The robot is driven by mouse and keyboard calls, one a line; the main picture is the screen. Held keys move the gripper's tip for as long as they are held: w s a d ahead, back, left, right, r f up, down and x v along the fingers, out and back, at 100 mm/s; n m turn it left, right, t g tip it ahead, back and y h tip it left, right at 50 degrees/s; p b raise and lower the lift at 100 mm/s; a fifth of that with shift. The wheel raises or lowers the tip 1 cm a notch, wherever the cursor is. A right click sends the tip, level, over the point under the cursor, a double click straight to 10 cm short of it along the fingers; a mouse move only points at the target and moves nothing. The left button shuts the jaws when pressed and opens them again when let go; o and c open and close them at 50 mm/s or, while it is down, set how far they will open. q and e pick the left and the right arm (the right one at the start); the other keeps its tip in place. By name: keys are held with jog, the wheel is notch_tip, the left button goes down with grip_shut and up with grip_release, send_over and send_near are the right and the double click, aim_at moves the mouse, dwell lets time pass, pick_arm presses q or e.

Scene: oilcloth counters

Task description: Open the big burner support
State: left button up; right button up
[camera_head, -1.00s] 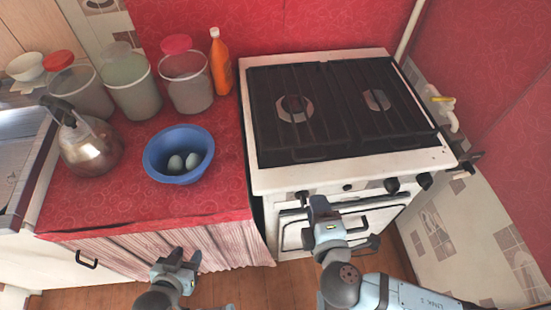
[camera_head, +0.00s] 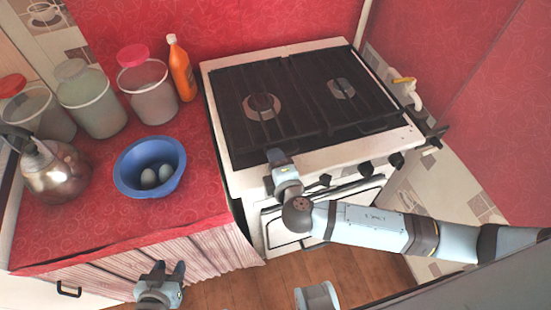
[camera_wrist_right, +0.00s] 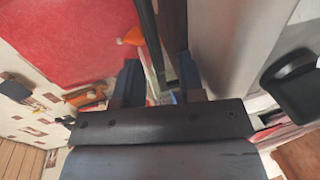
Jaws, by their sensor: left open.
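The black burner supports cover the stove top in two halves. The left support (camera_head: 243,105) lies flat over the larger burner (camera_head: 262,105), and the right support (camera_head: 352,95) lies over the smaller one. My right gripper (camera_head: 277,156) is at the stove's front edge, by the front of the left support. In the right wrist view its fingers (camera_wrist_right: 160,82) are apart, with a dark bar showing between them. I cannot tell whether they touch it. My left gripper (camera_head: 168,270) is open and empty, low in front of the counter curtain.
A blue bowl (camera_head: 130,175) with two eggs, a kettle (camera_head: 55,172), several lidded jars and an orange bottle (camera_head: 181,70) stand on the red counter left of the stove. Knobs (camera_head: 366,168) line the stove front. A tap-like valve (camera_head: 413,95) is on the right wall.

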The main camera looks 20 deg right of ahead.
jog(key=shift+w, duration=0.25)
grip_shut()
